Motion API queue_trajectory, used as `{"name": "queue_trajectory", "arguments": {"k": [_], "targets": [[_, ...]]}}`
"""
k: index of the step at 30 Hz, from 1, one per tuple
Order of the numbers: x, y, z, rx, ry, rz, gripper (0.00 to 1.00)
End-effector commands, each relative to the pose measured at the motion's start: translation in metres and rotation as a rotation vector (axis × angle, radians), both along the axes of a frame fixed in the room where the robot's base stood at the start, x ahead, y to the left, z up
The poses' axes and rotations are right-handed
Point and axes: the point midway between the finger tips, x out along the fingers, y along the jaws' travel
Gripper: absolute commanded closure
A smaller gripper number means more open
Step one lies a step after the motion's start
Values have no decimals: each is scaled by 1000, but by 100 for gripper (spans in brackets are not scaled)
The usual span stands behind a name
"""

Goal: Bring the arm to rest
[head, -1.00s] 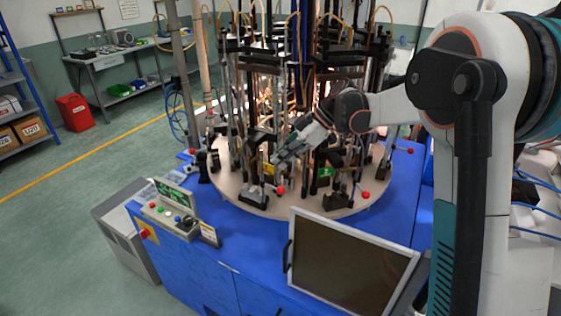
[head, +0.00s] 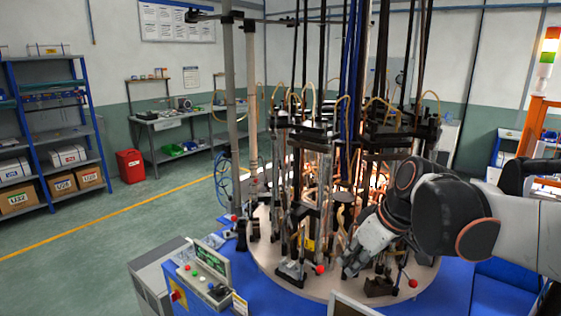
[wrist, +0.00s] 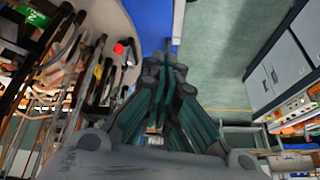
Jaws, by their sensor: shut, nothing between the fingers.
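My gripper (head: 352,264) is in front of the flame sealing machine (head: 318,140) in the head view, over the near right part of its round table (head: 268,262). My arm reaches in from the right. In the wrist view my gripper (wrist: 160,62) is shut with nothing held, its fingers together. The rim of the round table (wrist: 120,25) and a red knob (wrist: 118,48) lie to the left of the fingers there. I cannot tell in the head view whether the fingers touch the fixtures behind them.
A control panel (head: 205,275) stands on the blue base (head: 265,305) at front left. A shelf with boxes (head: 50,130), a red bin (head: 130,165) and a workbench (head: 180,130) stand farther back. The green floor (head: 110,225) at left is open.

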Motion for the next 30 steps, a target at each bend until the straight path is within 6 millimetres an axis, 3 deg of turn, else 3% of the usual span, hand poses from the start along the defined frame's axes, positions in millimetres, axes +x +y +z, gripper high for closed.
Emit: {"name": "queue_trajectory", "arguments": {"k": [1,6,15,24,30], "targets": [[-16,-2,0,-10,-4,-52,100],[-59,-15,-5,-31,-30,-241,100],[-118,-36,-23,-26,-108,-518,100],[-151,-51,-43,5,-180,-684,100],[-147,-50,-80,3,-176,-680,100]]}}
